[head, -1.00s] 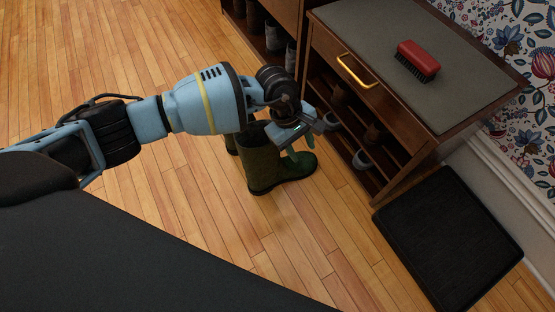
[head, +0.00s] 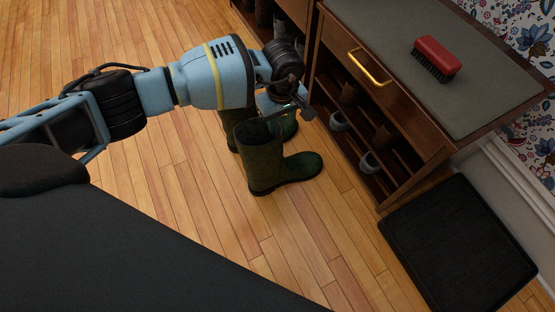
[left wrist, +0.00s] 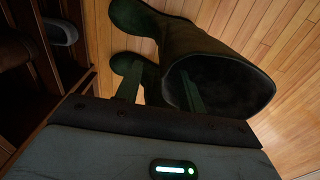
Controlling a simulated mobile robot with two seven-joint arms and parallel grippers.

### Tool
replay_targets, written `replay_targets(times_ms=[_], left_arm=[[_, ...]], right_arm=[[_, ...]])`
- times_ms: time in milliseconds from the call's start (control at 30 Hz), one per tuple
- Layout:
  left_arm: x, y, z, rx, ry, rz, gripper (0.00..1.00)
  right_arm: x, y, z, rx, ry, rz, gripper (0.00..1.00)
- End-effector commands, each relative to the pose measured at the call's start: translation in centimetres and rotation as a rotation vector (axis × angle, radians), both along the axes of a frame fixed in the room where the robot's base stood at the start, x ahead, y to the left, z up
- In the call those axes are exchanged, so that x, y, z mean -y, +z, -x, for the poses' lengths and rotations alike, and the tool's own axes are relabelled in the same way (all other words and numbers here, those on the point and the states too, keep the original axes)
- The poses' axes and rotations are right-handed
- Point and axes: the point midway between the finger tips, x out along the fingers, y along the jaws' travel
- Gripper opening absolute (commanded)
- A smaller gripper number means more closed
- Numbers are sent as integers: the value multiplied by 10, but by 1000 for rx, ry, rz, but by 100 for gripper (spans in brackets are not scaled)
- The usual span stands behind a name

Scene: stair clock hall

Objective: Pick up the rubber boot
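Two dark green rubber boots stand upright side by side on the floor. The nearer boot (head: 265,165) shows almost whole in the head view, its toe pointing right. The farther boot (head: 229,126) is partly hidden behind it and my arm. My left gripper (head: 276,115) is at the top of the nearer boot's shaft. In the left wrist view its two fingers (left wrist: 160,72) are apart with nothing held. One finger overlaps the opening of the nearer boot (left wrist: 238,88); I cannot tell whether it is inside. The other finger is outside, over the farther boot (left wrist: 122,64). My right gripper is out of view.
A wooden cabinet (head: 395,120) with open shelves of footwear stands close to the right of the boots. A red brush (head: 437,58) lies on its grey top. A black mat (head: 458,245) lies at lower right. The wooden floor in front is clear.

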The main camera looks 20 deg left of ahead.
Motion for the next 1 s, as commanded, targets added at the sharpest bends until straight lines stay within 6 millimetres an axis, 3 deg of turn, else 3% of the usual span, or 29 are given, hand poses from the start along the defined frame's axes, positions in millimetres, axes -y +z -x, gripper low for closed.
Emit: replay_targets(times_ms=[167, 500, 733, 1000], left_arm=[[0, -8, 1, -1, 0, 1, 39], [1, -50, 4, 0, -1, 1, 39], [0, -51, 4, 2, -1, 1, 39], [0, -51, 4, 1, 0, 1, 5]], right_arm=[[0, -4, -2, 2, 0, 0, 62], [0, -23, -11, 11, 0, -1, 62], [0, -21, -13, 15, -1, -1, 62], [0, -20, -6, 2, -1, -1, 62]])
